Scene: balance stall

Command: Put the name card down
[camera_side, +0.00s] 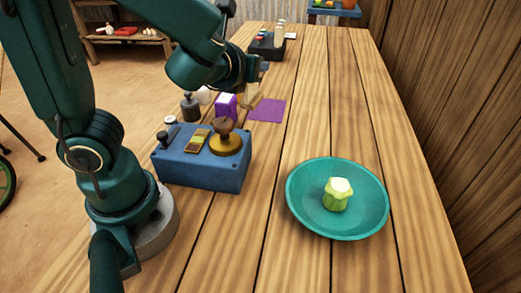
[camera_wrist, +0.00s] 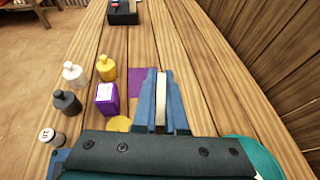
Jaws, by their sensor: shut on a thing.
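My gripper (camera_side: 258,76) is shut on a thin cream-tan card (camera_side: 252,97), which I take to be the name card. In the wrist view the card (camera_wrist: 160,112) shows edge-on between my gripper's blue fingers (camera_wrist: 161,78). The card is above or near the purple mat (camera_side: 270,109); whether it touches the table I cannot tell. In the wrist view the mat (camera_wrist: 137,84) shows just left of the fingers, partly hidden by them.
Left of the card stand a purple box (camera_side: 226,106), a dark bottle (camera_side: 190,106) and a yellow bottle (camera_wrist: 107,67). A blue scale (camera_side: 202,167) and a teal bowl (camera_side: 304,215) holding a green piece are nearer. A dark box (camera_side: 266,47) stands farther back. The right-hand boards are clear.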

